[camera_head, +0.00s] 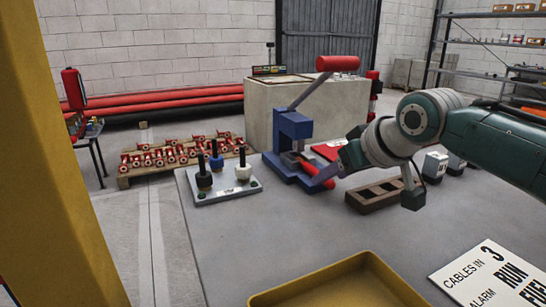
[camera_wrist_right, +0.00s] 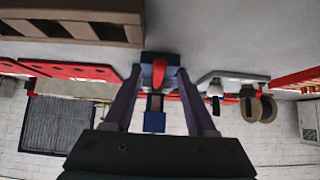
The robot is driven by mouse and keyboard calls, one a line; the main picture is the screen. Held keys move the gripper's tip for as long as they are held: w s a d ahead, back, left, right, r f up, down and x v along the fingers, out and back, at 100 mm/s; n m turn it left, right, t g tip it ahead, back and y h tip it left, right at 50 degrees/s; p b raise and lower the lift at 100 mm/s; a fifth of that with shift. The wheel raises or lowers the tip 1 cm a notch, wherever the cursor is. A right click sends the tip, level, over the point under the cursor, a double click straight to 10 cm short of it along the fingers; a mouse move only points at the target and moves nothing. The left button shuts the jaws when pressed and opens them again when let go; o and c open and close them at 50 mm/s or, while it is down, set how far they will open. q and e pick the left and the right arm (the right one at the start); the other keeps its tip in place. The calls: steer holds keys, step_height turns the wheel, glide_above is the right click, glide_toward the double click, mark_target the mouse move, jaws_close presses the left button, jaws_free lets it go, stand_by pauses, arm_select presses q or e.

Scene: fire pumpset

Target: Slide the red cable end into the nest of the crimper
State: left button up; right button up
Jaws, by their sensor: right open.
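The blue crimper (camera_head: 293,146) stands on the grey table, its lever with a red grip (camera_head: 337,63) raised. The red cable end (camera_head: 318,176) lies at the crimper's low front part, pointing toward its opening. I cannot tell how far in it sits. My right gripper (camera_head: 334,170) is open beside the red cable end. In the right wrist view, the red cable end (camera_wrist_right: 158,72) shows between the two spread fingers of my right gripper (camera_wrist_right: 158,92), apart from both, with the blue crimper (camera_wrist_right: 154,122) behind. My left gripper is out of view.
A plate with several knobbed posts (camera_head: 222,178) stands left of the crimper. A brown slotted block (camera_head: 374,195) and a red flat piece (camera_head: 327,150) are close to my right arm. A yellow tray (camera_head: 365,262) and a printed sign (camera_head: 497,277) lie at the front. The table's middle is clear.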

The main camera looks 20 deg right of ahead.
steer(key=p+v, duration=0.3)
steer(key=v, duration=0.6)
steer(key=s+a+r+n+g+p, duration=0.1)
steer(key=s+a+r+g+p, duration=0.1)
steer(key=s+a+p, duration=0.35)
steer(key=s+a+r+n+g+p, duration=0.1)
steer(key=s+a+r+p, duration=0.15)
steer(key=s+p, duration=0.5)
steer(key=s+a+r+m+g+p, duration=0.1)
steer(key=s+r+p, duration=0.4)
steer(key=s, duration=0.2)
steer(key=s+a+r+g+p, duration=0.1)
steer(key=s+r+g+p, duration=0.1)
steer(key=s+r+p, duration=0.45)
step_height(320, 180, up, 34)
steer(key=p, duration=3.3)
steer(key=shift+s, duration=0.45)
